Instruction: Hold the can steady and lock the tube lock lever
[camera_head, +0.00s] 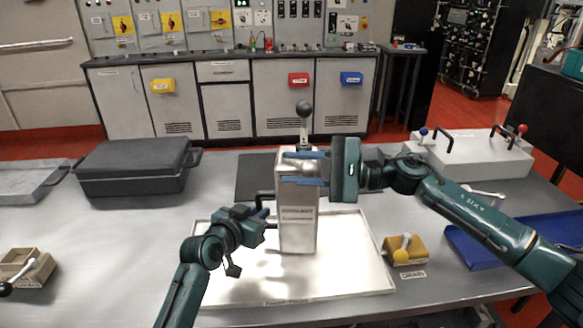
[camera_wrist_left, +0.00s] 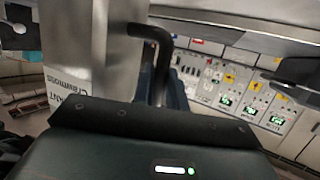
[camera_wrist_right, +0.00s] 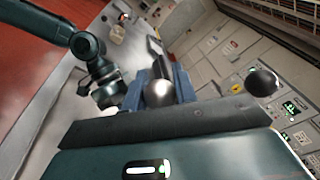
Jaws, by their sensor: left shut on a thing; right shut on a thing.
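The can (camera_head: 298,236) is a tall upright silver box with a label, standing on a pale tray (camera_head: 350,270). A lever with a black ball knob (camera_head: 303,109) rises from its top; the knob also shows in the right wrist view (camera_wrist_right: 262,82). My left gripper (camera_head: 262,213) is shut on the can's black side handle (camera_wrist_left: 150,36), left of the body. My right gripper (camera_head: 304,168) reaches from the right across the can's upper front. Its blue fingers are around a silver rounded piece (camera_wrist_right: 158,93); the hand hides how this joins the can.
A yellow-brown block with a small lever (camera_head: 404,249) sits right of the tray. A white box with black handles (camera_head: 475,157) and a blue tray (camera_head: 500,237) are farther right. A dark lidded pot (camera_head: 130,172) stands back left. A dark mat (camera_head: 255,178) lies behind the can.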

